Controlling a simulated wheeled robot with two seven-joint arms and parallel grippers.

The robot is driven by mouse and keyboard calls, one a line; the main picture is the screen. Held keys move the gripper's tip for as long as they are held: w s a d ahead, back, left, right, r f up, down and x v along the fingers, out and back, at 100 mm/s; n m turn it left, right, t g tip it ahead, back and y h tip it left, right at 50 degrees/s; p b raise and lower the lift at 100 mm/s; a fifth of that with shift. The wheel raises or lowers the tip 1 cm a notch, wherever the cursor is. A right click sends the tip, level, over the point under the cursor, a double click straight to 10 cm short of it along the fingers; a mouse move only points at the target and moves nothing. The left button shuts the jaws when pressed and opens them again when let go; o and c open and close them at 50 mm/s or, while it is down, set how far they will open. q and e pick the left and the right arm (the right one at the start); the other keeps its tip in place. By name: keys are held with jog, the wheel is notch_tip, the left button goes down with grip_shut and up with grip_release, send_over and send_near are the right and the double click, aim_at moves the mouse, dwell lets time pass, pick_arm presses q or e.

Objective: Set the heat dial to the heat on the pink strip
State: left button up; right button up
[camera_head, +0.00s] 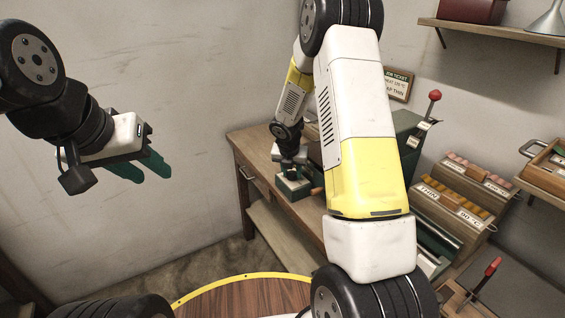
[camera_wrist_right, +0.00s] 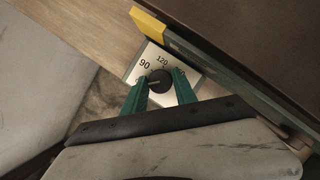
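The heat dial is a dark round knob (camera_wrist_right: 160,82) on a pale plate (camera_wrist_right: 137,75) with 90 and 120 legible; other markings are partly hidden. Its light pointer line points left, below the 90. My right gripper (camera_wrist_right: 161,88) has its green fingers on either side of the knob; I cannot tell whether they press on it. In the head view my right gripper (camera_head: 291,172) is at the small green dial box (camera_head: 293,188) on the bench. My left gripper (camera_head: 143,168) is open and empty, far from the bench. I cannot make out a pink strip for certain.
A job ticket (camera_head: 398,84) hangs on the wall; its heat figure is hard to read. A green machine with a red-knobbed lever (camera_head: 434,96) stands on the bench (camera_head: 262,165). Racks hold pink rolls (camera_head: 468,164) and orange rolls (camera_head: 446,193), with THIN and 90 °C labels. My right arm hides the middle.

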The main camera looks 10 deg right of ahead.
grip_shut()
